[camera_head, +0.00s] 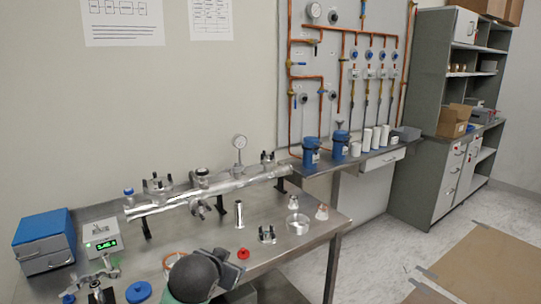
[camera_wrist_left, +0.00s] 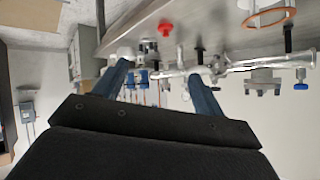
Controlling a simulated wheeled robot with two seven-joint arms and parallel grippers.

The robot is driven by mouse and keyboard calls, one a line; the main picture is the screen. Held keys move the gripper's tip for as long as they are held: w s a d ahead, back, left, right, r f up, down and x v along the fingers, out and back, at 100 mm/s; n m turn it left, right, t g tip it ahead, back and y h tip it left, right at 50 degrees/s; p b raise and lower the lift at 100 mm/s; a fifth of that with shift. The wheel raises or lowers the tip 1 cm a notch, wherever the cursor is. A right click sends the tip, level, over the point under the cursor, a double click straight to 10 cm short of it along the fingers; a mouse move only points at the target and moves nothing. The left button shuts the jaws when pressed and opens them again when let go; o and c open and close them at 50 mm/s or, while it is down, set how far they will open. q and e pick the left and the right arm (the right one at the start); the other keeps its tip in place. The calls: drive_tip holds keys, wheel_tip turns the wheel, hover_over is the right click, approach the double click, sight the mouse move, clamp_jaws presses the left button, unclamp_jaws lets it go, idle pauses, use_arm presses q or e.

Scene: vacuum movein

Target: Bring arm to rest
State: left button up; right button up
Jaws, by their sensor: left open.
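My left gripper (camera_wrist_left: 162,66) shows in the left wrist view with its two blue fingers spread apart and nothing visible between them. A dark rounded part of what looks like my arm covers the front edge of the metal table (camera_head: 310,244) in the head view; the fingers cannot be made out there. My right gripper is in neither view. The silver vacuum tube (camera_head: 165,205), with its fittings and gauge, lies across the table. In the wrist view, the table, red part (camera_wrist_left: 165,28) and tube (camera_wrist_left: 258,64) appear upside down beyond the fingers.
The floor (camera_head: 385,250) right of the table has free room.

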use_arm(q)
drive_tip(key=s+a+f+n+g+p, duration=0.25)
drive_tip(key=s+f+g, duration=0.25)
drive_tip(key=s+f, duration=1.35)
drive_tip(key=s+f+g, duration=0.3)
drive_tip(key=s+f, duration=0.8)
drive_tip(key=s, duration=0.4)
drive_tip(key=shift+s+f+g, duration=0.3)
drive_tip(key=shift+s+f, duration=0.05)
drive_tip(key=shift+s, duration=0.05)
drive_tip(key=shift+a+n, duration=0.1)
drive_tip(key=shift+n, duration=0.15)
